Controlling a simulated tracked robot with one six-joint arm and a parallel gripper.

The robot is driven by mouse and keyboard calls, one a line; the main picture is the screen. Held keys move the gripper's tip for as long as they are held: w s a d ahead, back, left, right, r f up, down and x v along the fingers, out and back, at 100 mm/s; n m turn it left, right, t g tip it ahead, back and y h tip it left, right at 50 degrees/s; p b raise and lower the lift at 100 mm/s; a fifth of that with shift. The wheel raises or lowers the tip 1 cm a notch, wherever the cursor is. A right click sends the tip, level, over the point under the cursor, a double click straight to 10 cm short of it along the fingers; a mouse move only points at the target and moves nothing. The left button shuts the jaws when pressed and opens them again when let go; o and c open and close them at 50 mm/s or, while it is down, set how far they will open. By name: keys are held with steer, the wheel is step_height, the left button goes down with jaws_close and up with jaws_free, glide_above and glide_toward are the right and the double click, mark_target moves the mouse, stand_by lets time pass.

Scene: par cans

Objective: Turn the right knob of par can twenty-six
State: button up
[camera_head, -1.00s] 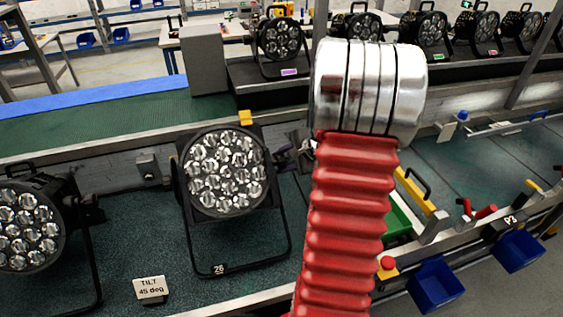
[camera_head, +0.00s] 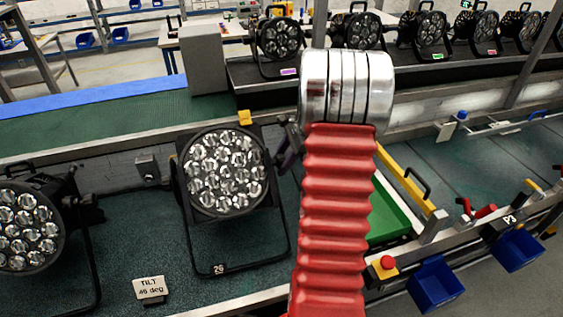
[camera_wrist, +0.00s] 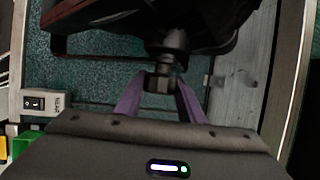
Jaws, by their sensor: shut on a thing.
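Par can twenty-six (camera_head: 222,172), a black lamp with several clear lenses and a "26" label on its bracket, stands on the dark green bench. Its dark underside fills the top of the wrist view (camera_wrist: 215,22). Its right knob (camera_wrist: 162,82) is a dark stub between my two purple fingertips. My gripper (camera_wrist: 161,90) is shut on this knob. In the head view, my gripper (camera_head: 288,150) shows only in part at the lamp's right side. My red and silver arm hides the rest, and the knob cannot be made out there.
Another par can (camera_head: 25,228) stands at the left. A "TILT 45 deg" sign (camera_head: 150,287) is in front. A green tray (camera_head: 388,218), a yellow bar (camera_head: 405,180) and a red button (camera_head: 386,263) are right of my arm. A white switch box (camera_wrist: 42,102) shows in the wrist view.

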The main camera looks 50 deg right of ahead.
steer(key=shift+f+m+g+y, duration=0.1)
steer(key=shift+m+g+y, duration=0.2)
steer(key=shift+g+y, duration=0.7)
steer(key=shift+s+g+h, duration=0.1)
steer(key=shift+g+h, duration=0.2)
steer(key=shift+g, duration=0.1)
steer(key=o, duration=1)
steer(key=shift+o, duration=0.2)
steer(key=v, duration=1.3)
steer(key=shift+d+r, duration=0.15)
steer(key=shift+r, duration=0.2)
steer(key=shift+s, duration=0.1)
